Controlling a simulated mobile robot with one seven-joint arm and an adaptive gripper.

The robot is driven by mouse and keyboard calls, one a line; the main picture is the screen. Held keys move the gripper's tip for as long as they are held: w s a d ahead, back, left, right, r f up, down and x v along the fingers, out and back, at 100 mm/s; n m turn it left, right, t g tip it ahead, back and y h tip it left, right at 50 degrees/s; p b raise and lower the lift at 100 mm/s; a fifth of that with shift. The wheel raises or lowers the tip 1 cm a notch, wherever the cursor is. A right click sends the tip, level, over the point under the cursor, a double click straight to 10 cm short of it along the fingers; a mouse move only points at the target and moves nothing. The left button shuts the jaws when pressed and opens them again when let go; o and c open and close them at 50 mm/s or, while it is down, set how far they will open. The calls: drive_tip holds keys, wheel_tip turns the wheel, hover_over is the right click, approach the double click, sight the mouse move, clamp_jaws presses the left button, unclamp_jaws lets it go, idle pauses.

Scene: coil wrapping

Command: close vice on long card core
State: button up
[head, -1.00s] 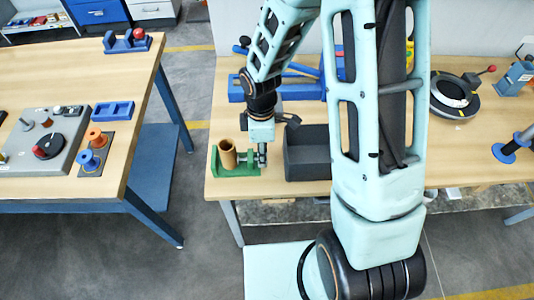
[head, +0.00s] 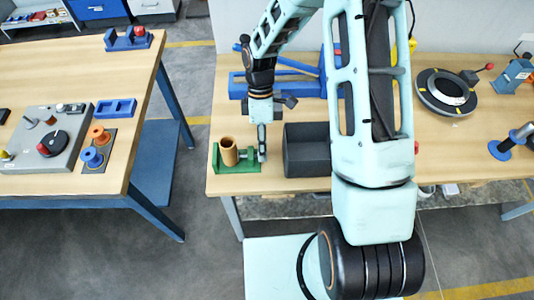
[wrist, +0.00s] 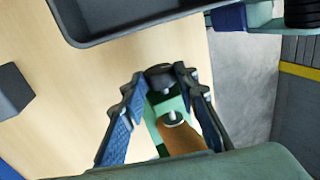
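The green vice (head: 250,167) stands at the near left corner of the right-hand table. The brown card core (head: 228,152) stands upright in it. The core also shows in the wrist view (wrist: 186,138), with the vice's pale round screw pad (wrist: 173,119) near its end. My gripper (head: 262,156) points down at the right end of the vice. In the wrist view its two fingers (wrist: 160,74) lie on either side of the vice's dark knob (wrist: 160,80). Whether the fingertips press on the knob is unclear.
A dark grey open bin (head: 307,165) stands close to the right of my gripper; it also shows in the wrist view (wrist: 100,32). A blue frame (head: 285,86) lies behind. A black ring (head: 445,92) lies farther right. The left table (head: 60,75) stands across a gap.

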drive_tip(key=shift+o, duration=0.9)
drive_tip(key=t+b, duration=0.2)
drive_tip(key=b, duration=0.1)
drive_tip(key=shift+s+f+t, duration=0.15)
drive_tip(key=shift+s+t, duration=0.2)
drive_tip(key=shift+t, duration=0.05)
drive_tip(key=shift+s+r+t+b, duration=0.1)
drive_tip(key=shift+r+t+b, duration=0.15)
drive_tip(key=shift+t+b, duration=0.25)
